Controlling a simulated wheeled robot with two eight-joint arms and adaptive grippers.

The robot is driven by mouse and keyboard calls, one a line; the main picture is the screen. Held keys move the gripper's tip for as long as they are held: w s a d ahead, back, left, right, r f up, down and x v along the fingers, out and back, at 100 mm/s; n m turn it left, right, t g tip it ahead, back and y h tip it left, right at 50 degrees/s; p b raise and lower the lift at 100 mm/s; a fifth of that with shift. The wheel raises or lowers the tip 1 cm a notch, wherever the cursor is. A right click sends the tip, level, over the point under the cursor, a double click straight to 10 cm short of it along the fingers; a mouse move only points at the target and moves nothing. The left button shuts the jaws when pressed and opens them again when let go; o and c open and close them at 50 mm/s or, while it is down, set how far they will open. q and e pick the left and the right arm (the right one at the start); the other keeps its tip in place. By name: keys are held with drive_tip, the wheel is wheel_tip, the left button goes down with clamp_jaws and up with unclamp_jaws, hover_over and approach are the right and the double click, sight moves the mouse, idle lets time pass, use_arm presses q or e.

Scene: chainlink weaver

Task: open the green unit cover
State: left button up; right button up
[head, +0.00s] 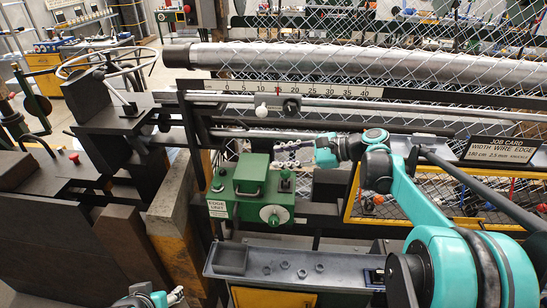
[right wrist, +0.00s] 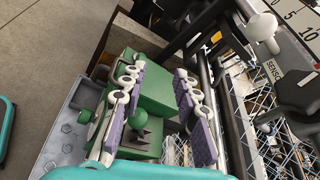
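The green unit (head: 226,208), labelled EDGE UNIT, stands left of centre in the head view. A raised green block (head: 250,170) that looks like its cover sits on top. A pale round dial is on its front, and a small dark knob (head: 285,185) is at its right. My right gripper (head: 281,155) reaches in from the right, just above and right of the block. In the right wrist view its purple-padded fingers (right wrist: 158,88) are apart, with green surface (right wrist: 155,92) showing between them; contact cannot be told. My left gripper (head: 177,296) shows only partly at the bottom edge.
A grey tray (head: 285,255) with several nuts lies in front of the unit. A scale bar (head: 300,89) and long roller (head: 350,60) run behind it, with chain-link mesh beyond. Dark machine blocks stand at left.

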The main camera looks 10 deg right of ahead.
drive_tip(key=n+g+h+b, duration=0.1)
drive_tip(key=n+h+b, duration=0.2)
drive_tip(key=b, duration=0.1)
approach(246, 195)
drive_tip(key=s+d, duration=0.1)
drive_tip(key=s, duration=0.1)
drive_tip(key=s+f+n+h+b, duration=0.3)
drive_tip(key=s+f+n, duration=0.2)
drive_tip(key=s+f, duration=0.25)
drive_tip(key=s+d+f+n+t+h+b, duration=0.1)
drive_tip(key=s+d+f+n+h+b, duration=0.15)
drive_tip(key=s+f+n, duration=0.3)
drive_tip(key=s+d+f+n+h+b, duration=0.25)
drive_tip(key=s+f+n+h, duration=0.2)
drive_tip(key=s+f, duration=0.25)
drive_tip(key=w+a+r+m+t+y+b, duration=0.1)
drive_tip(key=w+a+r+m+t+y, duration=0.2)
drive_tip(key=w+a+r+m+t, duration=0.5)
drive_tip(key=w+a+r+m+t+y, duration=0.2)
drive_tip(key=w+a+r+m+t, duration=0.3)
drive_tip(key=w, duration=0.6)
drive_tip(key=w+m, duration=0.1)
drive_tip(key=w, duration=0.1)
drive_tip(key=w+m+h+b, duration=0.1)
drive_tip(key=w, duration=0.2)
drive_tip(key=w+m+h, duration=0.1)
drive_tip(key=w, duration=0.2)
drive_tip(key=shift+d+r, duration=0.15)
drive_tip(key=shift+r, duration=0.2)
